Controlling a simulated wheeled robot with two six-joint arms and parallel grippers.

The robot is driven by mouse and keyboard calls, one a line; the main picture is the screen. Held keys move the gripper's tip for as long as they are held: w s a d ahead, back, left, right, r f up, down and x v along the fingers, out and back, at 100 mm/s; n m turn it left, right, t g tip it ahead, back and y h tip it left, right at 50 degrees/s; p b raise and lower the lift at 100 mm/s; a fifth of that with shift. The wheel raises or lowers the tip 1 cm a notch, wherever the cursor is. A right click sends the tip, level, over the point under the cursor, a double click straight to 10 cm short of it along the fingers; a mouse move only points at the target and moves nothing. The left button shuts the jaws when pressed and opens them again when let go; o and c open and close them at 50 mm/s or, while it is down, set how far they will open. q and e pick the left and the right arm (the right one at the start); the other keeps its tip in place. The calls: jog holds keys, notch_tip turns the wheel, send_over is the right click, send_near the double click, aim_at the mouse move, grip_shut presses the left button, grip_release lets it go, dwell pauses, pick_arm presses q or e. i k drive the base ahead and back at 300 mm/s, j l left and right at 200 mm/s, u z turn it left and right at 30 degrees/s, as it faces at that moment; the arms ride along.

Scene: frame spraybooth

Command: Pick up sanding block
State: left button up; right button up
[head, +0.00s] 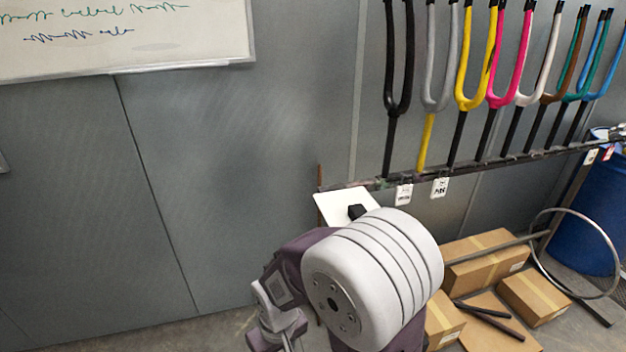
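I cannot make out a sanding block for sure. A small black object (357,211) shows against a white panel (343,205) just behind my arm, and I cannot tell what it is. A white and dark purple arm of mine fills the lower middle and hides what is behind and below it. I see no gripper fingers of either arm.
A rail (470,163) holds several coloured forks upright at the right. Cardboard boxes (486,262) lie on the floor below, with a metal hoop (578,252) and a blue drum (601,215) at far right. A whiteboard (120,38) hangs on the grey wall (220,150).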

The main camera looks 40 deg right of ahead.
aim_at(355, 211)
jog(key=i+l+z, duration=0.2)
jog(key=i, duration=0.4)
jog(key=i+j+z, duration=0.2)
jog(key=i, duration=0.35)
jog(key=i+z, duration=0.2)
jog(key=i, duration=0.4)
jog(key=i+j+z, duration=0.15)
jog(key=i, duration=0.4)
jog(key=j+z, duration=0.1)
jog(key=z, duration=3.2)
